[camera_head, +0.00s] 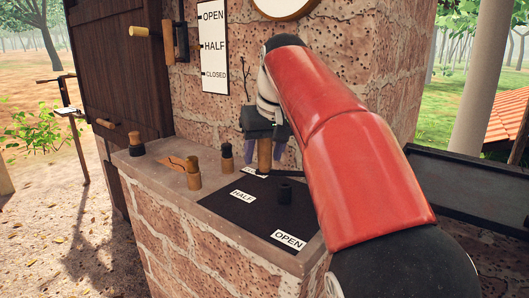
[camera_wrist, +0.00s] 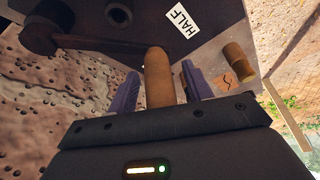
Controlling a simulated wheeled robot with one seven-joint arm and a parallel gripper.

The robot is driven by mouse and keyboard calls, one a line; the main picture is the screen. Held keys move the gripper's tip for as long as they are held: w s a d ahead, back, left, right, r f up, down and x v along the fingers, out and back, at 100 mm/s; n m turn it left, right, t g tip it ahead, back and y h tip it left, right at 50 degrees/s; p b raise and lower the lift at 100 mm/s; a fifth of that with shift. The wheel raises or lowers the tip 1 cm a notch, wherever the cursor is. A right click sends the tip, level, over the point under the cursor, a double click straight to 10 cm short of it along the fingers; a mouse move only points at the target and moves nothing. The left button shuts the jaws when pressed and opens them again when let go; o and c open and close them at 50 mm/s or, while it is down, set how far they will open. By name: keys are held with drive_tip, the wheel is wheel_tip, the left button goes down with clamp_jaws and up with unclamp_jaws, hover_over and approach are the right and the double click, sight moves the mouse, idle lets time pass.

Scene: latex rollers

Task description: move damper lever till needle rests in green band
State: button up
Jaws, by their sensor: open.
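The damper lever has an upright wooden handle (camera_head: 265,156) on a dark bar that runs to a black pivot (camera_head: 285,192) on a black plate (camera_head: 230,206). The handle stands near a partly hidden label at the plate's back edge, away from HALF (camera_head: 243,195) and OPEN (camera_head: 288,240). My gripper (camera_head: 264,150) is open, its fingers on either side of the handle. The wrist view shows the handle (camera_wrist: 160,78) between the fingers, with a visible gap on the right. A round dial (camera_head: 284,8) is cut off at the top; its needle and green band are not visible.
Wooden-and-black pegs (camera_head: 137,147) and other wooden pieces (camera_head: 194,172) stand on the brick ledge. The brick wall (camera_head: 335,60) rises close behind my gripper and carries an OPEN/HALF/CLOSED board (camera_head: 213,46). A dark wooden door (camera_head: 112,65) is at left.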

clamp_jaws()
drive_tip(key=shift+s+r+n, duration=0.2)
drive_tip(key=shift+s+n, duration=0.3)
drive_tip(key=shift+s, duration=0.1)
drive_tip(key=s+n, duration=0.1)
drive_tip(key=s+n+y+p, duration=0.1)
drive_tip(key=shift+s+d+f+n+g, duration=0.1)
drive_tip(key=shift+s+f+n+g, duration=0.05)
drive_tip(key=shift+s+n+g, duration=0.2)
unclamp_jaws()
